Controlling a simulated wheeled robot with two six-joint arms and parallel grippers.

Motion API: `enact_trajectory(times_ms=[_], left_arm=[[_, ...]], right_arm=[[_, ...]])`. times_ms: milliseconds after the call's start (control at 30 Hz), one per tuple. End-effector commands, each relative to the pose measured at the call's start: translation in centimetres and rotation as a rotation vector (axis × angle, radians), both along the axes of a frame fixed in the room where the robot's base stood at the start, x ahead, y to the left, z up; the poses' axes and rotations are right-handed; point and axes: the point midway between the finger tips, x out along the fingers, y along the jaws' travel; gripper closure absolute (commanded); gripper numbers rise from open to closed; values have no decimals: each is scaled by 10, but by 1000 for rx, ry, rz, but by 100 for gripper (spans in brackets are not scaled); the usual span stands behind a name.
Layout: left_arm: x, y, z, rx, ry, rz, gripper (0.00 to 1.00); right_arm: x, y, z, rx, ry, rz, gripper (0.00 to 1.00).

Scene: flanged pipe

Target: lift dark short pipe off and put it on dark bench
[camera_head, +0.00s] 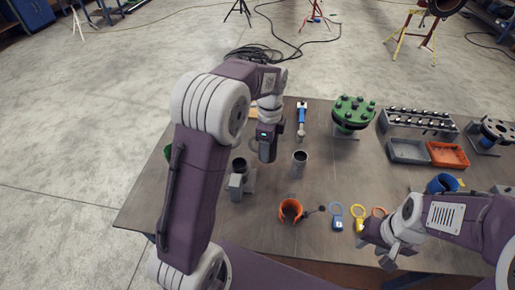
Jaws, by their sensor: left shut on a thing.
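My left gripper (267,156) points down over the left part of the dark bench (340,240). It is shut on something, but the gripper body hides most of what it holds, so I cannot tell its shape. A short dark grey pipe (300,161) stands upright just right of this gripper, apart from it. A grey fixture with a pipe-like top (238,180) stands to the lower left of the gripper, partly behind my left arm. My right gripper (378,250) is low over the bench's front right; its finger gap is not clear.
A green flanged part (352,112), a bolt rack (418,122), a grey tray (408,151) and an orange tray (448,154) stand at the back right. An orange ring (290,210) and a blue tag (337,217) lie near the front. The bench centre is mostly clear.

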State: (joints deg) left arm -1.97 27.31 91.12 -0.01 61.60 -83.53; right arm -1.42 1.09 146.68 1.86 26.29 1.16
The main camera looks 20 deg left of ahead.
Motion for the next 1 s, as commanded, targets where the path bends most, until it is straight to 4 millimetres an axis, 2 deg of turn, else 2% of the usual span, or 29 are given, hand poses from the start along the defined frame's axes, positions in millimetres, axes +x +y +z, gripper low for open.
enact_trajectory(times_ms=[367, 1000], left_arm=[[0, -2, 3, 0, -1, 0, 100], [0, -2, 49, 0, -2, 0, 100]], right_arm=[[0, 0, 1, 0, 0, 0, 64], [0, 0, 47, 0, 0, 0, 64]])
